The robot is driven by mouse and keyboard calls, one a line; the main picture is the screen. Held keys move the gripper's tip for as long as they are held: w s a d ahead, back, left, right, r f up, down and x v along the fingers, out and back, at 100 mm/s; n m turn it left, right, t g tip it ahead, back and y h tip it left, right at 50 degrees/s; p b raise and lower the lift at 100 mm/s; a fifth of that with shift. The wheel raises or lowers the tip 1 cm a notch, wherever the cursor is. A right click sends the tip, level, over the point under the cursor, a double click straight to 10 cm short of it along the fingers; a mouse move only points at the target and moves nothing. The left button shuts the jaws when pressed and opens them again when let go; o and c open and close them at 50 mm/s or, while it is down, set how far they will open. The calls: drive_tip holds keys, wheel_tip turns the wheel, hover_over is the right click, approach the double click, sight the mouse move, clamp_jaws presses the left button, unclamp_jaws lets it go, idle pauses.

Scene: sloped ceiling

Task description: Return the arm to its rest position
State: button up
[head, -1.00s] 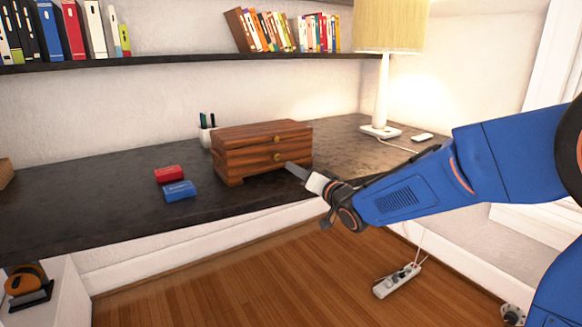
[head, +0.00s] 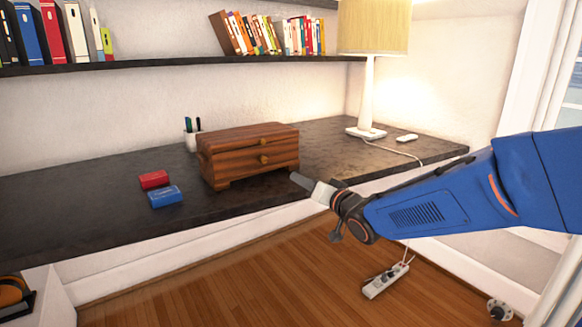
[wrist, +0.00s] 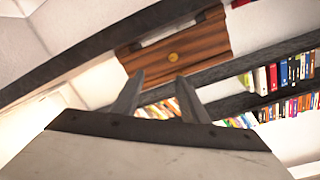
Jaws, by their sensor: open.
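My blue arm reaches in from the right in the head view. My gripper (head: 301,181) is just in front of the desk's front edge, to the right of and below the wooden box. In the wrist view my gripper (wrist: 157,97) shows two fingers spread apart with nothing between them. The wooden box (head: 240,160) has two drawers with brass knobs and looks shut. It also shows beyond the fingertips in the wrist view (wrist: 200,45). The gripper appears apart from the box.
On the dark desk (head: 90,215) are a red box (head: 153,180), a blue box (head: 165,196), a pen cup (head: 191,138) and a lamp (head: 367,95). A bookshelf (head: 170,62) runs above. A power strip (head: 386,280) lies on the wooden floor. The floor before the desk is mostly clear.

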drive_tip(key=s+d+f+g+h, duration=0.2)
drive_tip(key=s+d+f+h, duration=0.15)
drive_tip(key=s+d, duration=0.45)
drive_tip(key=s+d+f+g+h, duration=0.2)
drive_tip(key=s+d+h, duration=0.2)
drive_tip(key=s+d, duration=0.5)
drive_tip(key=s+d+f+g, duration=0.3)
drive_tip(key=s, duration=0.7)
drive_tip(key=s+d+f+g+h, duration=0.1)
drive_tip(key=s+d+f+g, duration=0.2)
drive_tip(key=s, duration=0.7)
drive_tip(key=shift+s, duration=0.2)
drive_tip(key=shift+d, duration=0.1)
